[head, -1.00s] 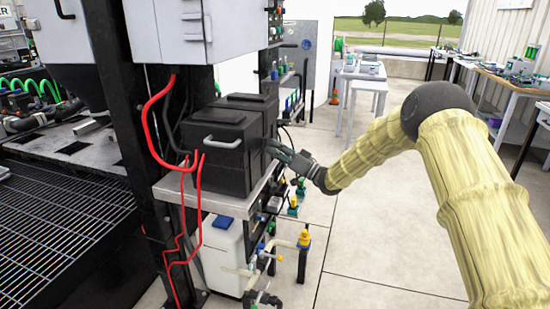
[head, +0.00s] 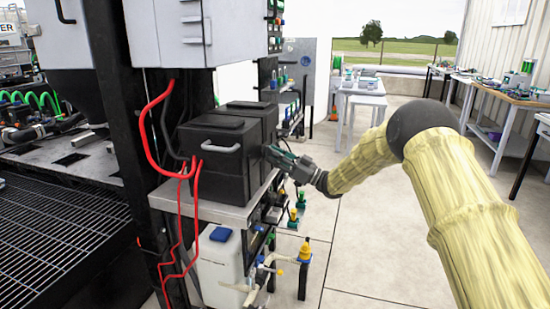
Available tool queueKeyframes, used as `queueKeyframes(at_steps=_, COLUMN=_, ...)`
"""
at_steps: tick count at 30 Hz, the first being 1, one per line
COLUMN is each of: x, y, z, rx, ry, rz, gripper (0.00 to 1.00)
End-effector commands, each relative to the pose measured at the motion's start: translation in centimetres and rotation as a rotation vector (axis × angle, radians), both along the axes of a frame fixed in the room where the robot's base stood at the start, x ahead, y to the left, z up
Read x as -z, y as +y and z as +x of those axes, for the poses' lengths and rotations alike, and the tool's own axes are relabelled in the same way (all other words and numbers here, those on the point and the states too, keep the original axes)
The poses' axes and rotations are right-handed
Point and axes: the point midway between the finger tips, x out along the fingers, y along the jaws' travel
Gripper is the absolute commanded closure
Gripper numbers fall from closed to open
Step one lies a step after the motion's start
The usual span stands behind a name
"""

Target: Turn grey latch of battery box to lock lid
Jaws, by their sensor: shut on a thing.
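The black battery box (head: 218,165) stands on a light metal shelf, with its dark lid (head: 215,122) down and a grey handle (head: 221,147) on its front face. My gripper (head: 269,153) is at the upper right side of the box, with its fingertips against that side. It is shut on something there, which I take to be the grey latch. The latch itself is too small and too covered by the fingers to make out, so its angle cannot be told.
A second black box (head: 252,109) stands right behind. Red cables (head: 152,120) hang at the front left beside a black post (head: 115,100). A grey cabinet (head: 170,35) is overhead. Below the shelf are a white canister (head: 217,265) and valves (head: 304,252). The floor (head: 390,230) at right is clear.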

Motion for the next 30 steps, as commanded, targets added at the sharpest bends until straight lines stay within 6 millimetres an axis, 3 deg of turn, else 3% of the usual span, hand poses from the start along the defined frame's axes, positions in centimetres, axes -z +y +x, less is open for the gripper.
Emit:
queueKeyframes(at_steps=8, x=-0.3, y=0.1, z=0.1, rx=0.002, ry=-0.005, rz=0.001, gripper=1.0)
queueKeyframes(at_steps=9, x=-0.3, y=0.1, z=0.1, rx=0.002, ry=-0.005, rz=0.001, gripper=0.79)
queueKeyframes(at_steps=12, x=-0.3, y=0.1, z=0.1, rx=0.002, ry=-0.004, rz=0.001, gripper=0.65)
queueKeyframes(at_steps=23, x=0.0, y=-0.2, z=0.0, rx=0.002, ry=-0.001, rz=0.0, gripper=0.65)
queueKeyframes(at_steps=30, x=1.1, y=-2.7, z=-0.8, rx=0.001, ry=-0.001, rz=0.0, gripper=0.65)
